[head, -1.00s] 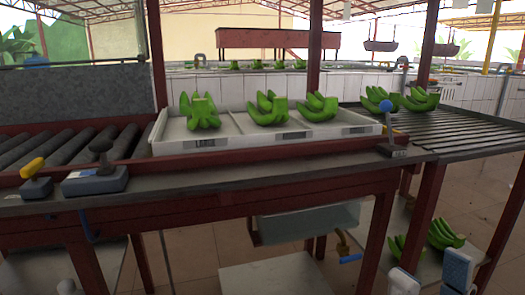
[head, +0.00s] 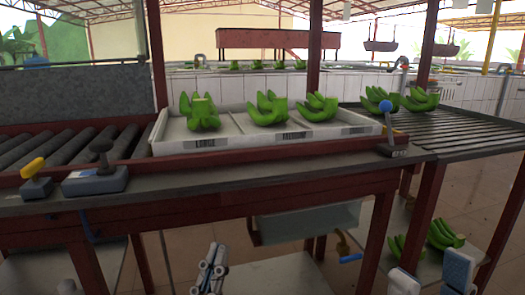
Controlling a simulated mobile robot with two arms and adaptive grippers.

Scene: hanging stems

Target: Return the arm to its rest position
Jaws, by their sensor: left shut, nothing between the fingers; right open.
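My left gripper (head: 212,268) shows at the bottom of the head view, left of centre, with its fingers together and nothing between them. It is below the bench front, over the floor area. My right gripper (head: 431,274) is at the bottom right, with its two pale fingers wide apart and empty. Both grippers are lower in the picture than the bench top and apart from the bananas. Most of both arms is out of view.
A white divided tray (head: 220,143) on the bench holds green banana clusters (head: 267,108). More clusters (head: 420,99) lie on the slatted rack at right and below it (head: 444,234). Rollers (head: 60,146) are at left. A grey bin (head: 308,223) is under the bench (head: 240,184).

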